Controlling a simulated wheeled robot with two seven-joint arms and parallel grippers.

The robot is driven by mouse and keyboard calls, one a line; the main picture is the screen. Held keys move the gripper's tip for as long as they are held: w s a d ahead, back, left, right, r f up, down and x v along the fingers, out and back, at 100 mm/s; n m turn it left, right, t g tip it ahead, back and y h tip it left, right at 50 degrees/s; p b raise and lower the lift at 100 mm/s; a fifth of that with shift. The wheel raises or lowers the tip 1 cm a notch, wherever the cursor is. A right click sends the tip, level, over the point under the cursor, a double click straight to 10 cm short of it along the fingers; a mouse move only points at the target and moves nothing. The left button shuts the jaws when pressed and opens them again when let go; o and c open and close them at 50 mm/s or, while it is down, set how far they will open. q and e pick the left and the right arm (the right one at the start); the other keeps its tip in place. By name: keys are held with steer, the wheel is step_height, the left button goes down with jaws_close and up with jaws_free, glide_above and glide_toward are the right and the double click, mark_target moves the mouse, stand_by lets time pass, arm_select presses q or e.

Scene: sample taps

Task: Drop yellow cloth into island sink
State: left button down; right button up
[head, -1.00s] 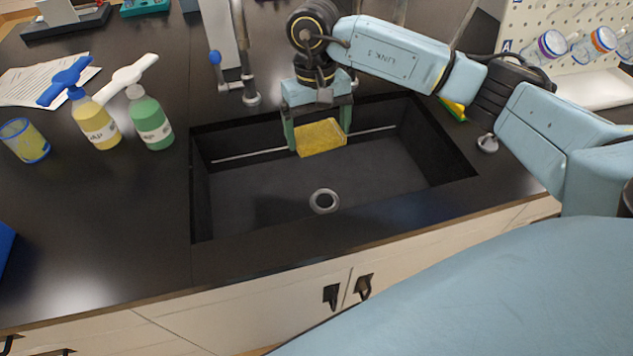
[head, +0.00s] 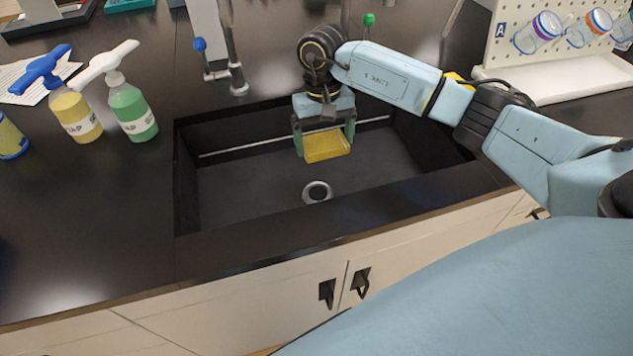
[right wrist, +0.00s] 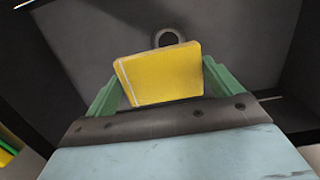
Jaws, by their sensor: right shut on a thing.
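The yellow cloth (head: 327,146) is a folded flat block held between the green fingers of my right gripper (head: 325,138). In the right wrist view the cloth (right wrist: 160,75) sits between both fingertips of the gripper (right wrist: 160,88), with the sink drain beyond it. The island sink (head: 250,185) is a black rectangular basin set in the dark counter. The cloth is over the sink's opening, towards its back half; its exact height above the floor is hard to tell. The drain (head: 317,191) is bare. My left gripper is not in view.
A yellow bottle (head: 77,115) and a green bottle (head: 132,110) stand left of the sink. Taps (head: 232,50) rise behind it. A pegboard rack (head: 505,40) with glassware is at the back right. The counter left of the sink's front is clear.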

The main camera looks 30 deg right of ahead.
steer(key=o, duration=0.8)
steer(key=shift+c, duration=0.2)
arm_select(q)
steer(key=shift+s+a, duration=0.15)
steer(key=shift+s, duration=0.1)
arm_select(e)
steer(key=shift+r, duration=0.15)
steer(key=shift+w+r, duration=0.1)
steer(key=shift+r, duration=0.2)
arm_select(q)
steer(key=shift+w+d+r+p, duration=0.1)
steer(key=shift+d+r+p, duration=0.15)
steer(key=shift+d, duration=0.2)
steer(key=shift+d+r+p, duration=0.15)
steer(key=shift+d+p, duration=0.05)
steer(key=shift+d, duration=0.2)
arm_select(e)
step_height(320, 180, up, 12)
steer(key=w, duration=0.1)
steer(key=shift+w+d+r, duration=0.15)
steer(key=shift+w+r, duration=0.05)
steer(key=shift+r, duration=0.05)
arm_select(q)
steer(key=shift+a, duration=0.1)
